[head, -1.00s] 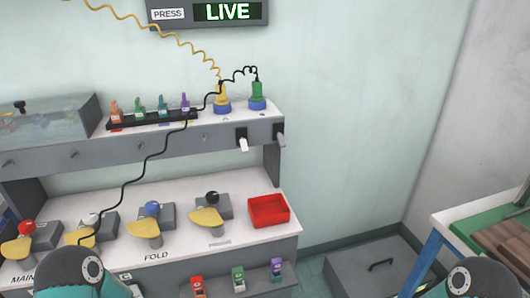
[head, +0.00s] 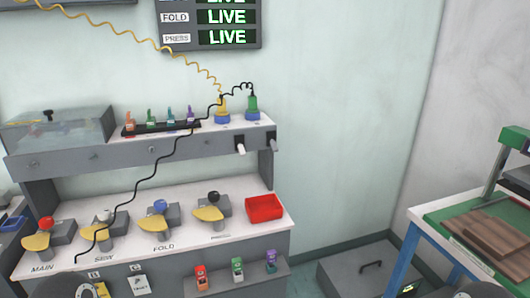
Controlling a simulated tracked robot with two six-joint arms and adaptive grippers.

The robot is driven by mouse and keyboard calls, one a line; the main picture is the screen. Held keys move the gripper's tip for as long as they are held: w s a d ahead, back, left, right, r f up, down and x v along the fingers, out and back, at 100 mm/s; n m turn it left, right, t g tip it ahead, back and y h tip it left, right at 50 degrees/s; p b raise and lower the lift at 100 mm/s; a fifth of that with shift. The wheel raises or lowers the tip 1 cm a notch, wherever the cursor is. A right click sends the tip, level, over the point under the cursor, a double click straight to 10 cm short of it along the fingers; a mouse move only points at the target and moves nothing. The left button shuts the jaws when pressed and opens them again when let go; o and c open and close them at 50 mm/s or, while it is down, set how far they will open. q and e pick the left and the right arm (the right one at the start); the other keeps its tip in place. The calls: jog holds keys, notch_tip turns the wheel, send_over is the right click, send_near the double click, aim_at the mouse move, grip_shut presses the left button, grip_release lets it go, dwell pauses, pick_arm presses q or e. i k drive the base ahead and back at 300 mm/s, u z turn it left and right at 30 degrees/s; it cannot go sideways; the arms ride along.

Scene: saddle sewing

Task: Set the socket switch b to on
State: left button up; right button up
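Two small levers stick out from the right end of the shelf's front edge, below two plugs. The left lever (head: 240,147) has a white tip, and the right lever (head: 272,143) is dark grey. The right one sits below the green plug (head: 253,104), the left one below the yellow plug (head: 223,107). Both plugs stand upright in blue sockets. The socket letters are too small to read, so I cannot tell for sure which lever is switch b or how it is set. Neither gripper shows; only parts of my arms show at the bottom edge.
A black cord hangs from the green plug across the shelf front to the worktop (head: 140,244). A yellow coiled cord rises left. A red tray (head: 264,208) sits at the worktop's right end. A panel (head: 208,28) reads LIVE. A green-topped table (head: 465,220) stands right.

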aim_at(273, 142)
jog(key=z, duration=0.1)
jog(key=i, duration=0.95)
jog(key=u, duration=0.05)
